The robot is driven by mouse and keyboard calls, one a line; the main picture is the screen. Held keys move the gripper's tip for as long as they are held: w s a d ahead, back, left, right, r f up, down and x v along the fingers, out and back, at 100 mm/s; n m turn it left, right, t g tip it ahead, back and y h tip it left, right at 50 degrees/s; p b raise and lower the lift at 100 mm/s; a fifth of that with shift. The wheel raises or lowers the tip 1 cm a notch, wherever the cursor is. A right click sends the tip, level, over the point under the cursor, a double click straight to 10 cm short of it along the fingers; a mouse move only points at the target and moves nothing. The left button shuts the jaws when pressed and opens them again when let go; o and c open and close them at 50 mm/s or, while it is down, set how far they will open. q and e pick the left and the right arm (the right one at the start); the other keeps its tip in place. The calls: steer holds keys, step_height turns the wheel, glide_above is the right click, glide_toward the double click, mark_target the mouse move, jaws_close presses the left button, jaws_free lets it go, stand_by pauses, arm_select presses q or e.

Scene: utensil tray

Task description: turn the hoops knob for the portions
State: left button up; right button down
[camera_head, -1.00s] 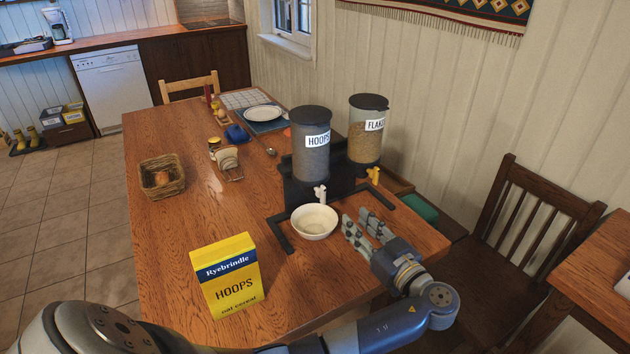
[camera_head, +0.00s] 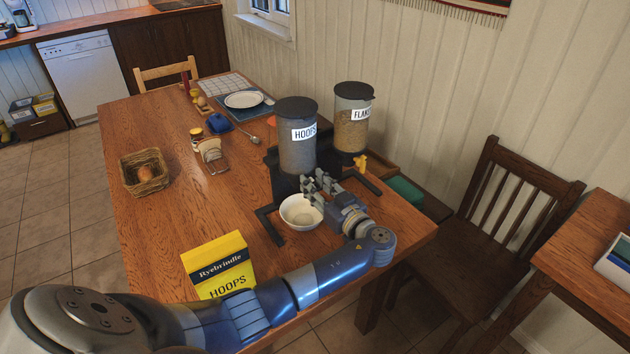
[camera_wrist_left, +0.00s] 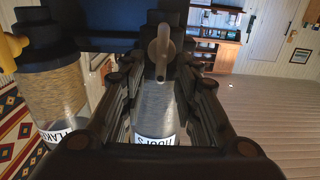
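The hoops dispenser (camera_head: 297,150) is a grey-filled canister with a dark lid and HOOPS label on a black stand. Its pale knob (camera_wrist_left: 162,48) shows in the left wrist view, between the finger ends; in the head view it is hidden behind my gripper. My left gripper (camera_head: 313,184) is at the dispenser's front, above the bowl's right side. In the left wrist view its fingers (camera_wrist_left: 160,72) are apart, with a gap on both sides of the knob; contact is not clear. A white bowl (camera_head: 299,213) stands below the dispenser, partly covered by the gripper. My right gripper is not in view.
The flakes dispenser (camera_head: 352,125) with a yellow knob (camera_head: 361,162) stands close on the right. A yellow cereal box (camera_head: 218,262) stands behind my left arm. A basket (camera_head: 145,172), a toast rack (camera_head: 212,153) and a plate (camera_head: 244,100) are farther left.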

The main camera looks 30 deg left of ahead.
arm_select(q)
steer(key=shift+a, duration=0.2)
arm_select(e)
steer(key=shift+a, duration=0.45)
arm_select(q)
jaws_close()
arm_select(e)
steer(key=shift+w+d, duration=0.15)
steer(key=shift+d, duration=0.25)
